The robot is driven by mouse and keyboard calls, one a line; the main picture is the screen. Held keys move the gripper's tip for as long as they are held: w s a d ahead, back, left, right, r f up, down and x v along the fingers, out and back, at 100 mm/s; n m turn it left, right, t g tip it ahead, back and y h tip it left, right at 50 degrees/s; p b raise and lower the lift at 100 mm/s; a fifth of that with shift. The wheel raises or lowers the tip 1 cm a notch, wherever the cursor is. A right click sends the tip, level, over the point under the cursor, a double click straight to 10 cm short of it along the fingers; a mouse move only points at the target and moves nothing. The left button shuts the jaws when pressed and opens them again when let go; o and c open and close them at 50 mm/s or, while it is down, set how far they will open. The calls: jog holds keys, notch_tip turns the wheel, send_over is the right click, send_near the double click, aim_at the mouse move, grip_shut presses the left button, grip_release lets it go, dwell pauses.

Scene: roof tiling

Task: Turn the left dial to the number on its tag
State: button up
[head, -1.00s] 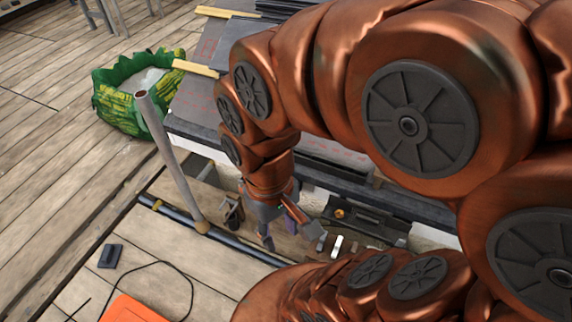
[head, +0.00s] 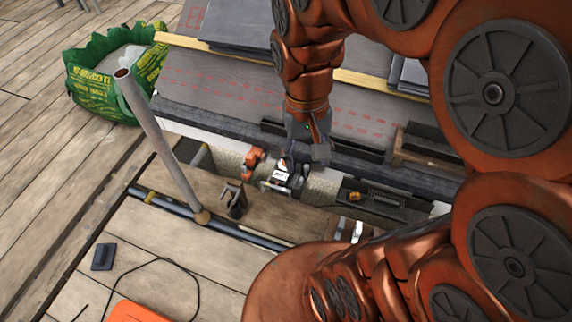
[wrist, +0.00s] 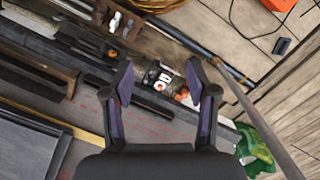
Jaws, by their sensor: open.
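A small dark device with a white tag (head: 281,175) sits in the gap below the roof edge in the head view. It also shows in the wrist view as a dark block with white marks (wrist: 163,76). No dial face or number can be read clearly. An orange part (head: 254,160) is just left of the device. My gripper (head: 308,155) is above and slightly right of the device in the head view. In the wrist view my gripper (wrist: 160,80) is open, its fingers framing the device, with nothing held. Contact cannot be told.
A grey pole (head: 155,145) stands left of the device. A green bag (head: 110,80) is at the far left. Slates (head: 230,25) and a wooden batten (head: 215,50) lie on the roof.

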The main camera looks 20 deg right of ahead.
jog(key=w+d+f+m+b, duration=0.3)
jog(key=w+d+f+b, duration=0.1)
jog(key=w+f+b, duration=0.7)
jog(key=w+d+f+m+b, duration=0.3)
jog(key=w+f+b, duration=0.9)
jog(key=f, duration=0.6)
jog(key=w+d+f+m+t+b, duration=0.1)
jog(key=w+d+f+m+b, duration=0.3)
jog(key=w+f+b, duration=0.7)
jog(key=shift+w+d+f+m, duration=0.1)
jog(key=shift+w+f, duration=0.15)
jog(key=shift+f, duration=0.5)
jog(key=shift+w+d+f+m, duration=0.1)
jog(key=shift+w+f, duration=0.1)
jog(key=shift+f, duration=0.55)
jog(key=shift+w+d+f+m, duration=0.1)
jog(key=shift+w+f, duration=0.15)
jog(key=shift+f, duration=0.5)
jog(key=shift+s+d+f+b, duration=0.1)
jog(key=shift+f+b, duration=1.7)
jog(key=shift+f, duration=2.05)
jog(key=shift+c, duration=0.4)
grip_shut()
